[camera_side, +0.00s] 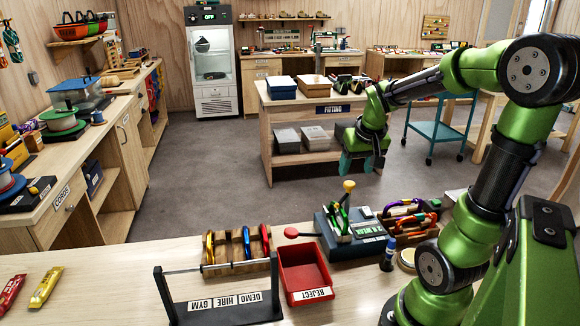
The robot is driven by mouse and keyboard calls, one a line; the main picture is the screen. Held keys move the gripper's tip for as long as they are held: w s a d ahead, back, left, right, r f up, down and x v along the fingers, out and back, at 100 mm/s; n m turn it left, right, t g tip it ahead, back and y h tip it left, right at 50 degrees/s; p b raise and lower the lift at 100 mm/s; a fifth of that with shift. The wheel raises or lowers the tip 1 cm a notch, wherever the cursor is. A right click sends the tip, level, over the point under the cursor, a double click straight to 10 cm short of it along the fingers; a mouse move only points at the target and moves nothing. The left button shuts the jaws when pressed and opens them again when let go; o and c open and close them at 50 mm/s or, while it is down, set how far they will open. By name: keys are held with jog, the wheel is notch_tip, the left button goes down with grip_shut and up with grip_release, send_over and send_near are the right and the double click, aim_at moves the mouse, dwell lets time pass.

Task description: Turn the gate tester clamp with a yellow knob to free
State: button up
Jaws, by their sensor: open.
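The gate tester (350,238) is a dark blue-grey box on the bench, right of the middle, with a small display on its front. Its yellow knob (349,186) stands up at the top back of it. Green parts show on top of the tester, below the knob; the clamp's setting is too small to tell. My gripper (358,163) hangs above and behind the tester, just right of the knob and apart from it. Its fingers are teal, point down and are open, with nothing seen between them.
A red REJECT bin (303,272) stands left of the tester, with a red-tipped lever (291,232) behind it. A rail stand (225,305) with DEMO, HIRE and GYM labels and a wooden carabiner rack (237,250) are further left. A carabiner tray (407,215) and marker (388,254) crowd the right.

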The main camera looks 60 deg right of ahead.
aim_at(350, 183)
jog(key=x, duration=0.5)
jog(key=shift+w+f, duration=0.1)
jog(key=shift+f, duration=0.2)
grip_shut()
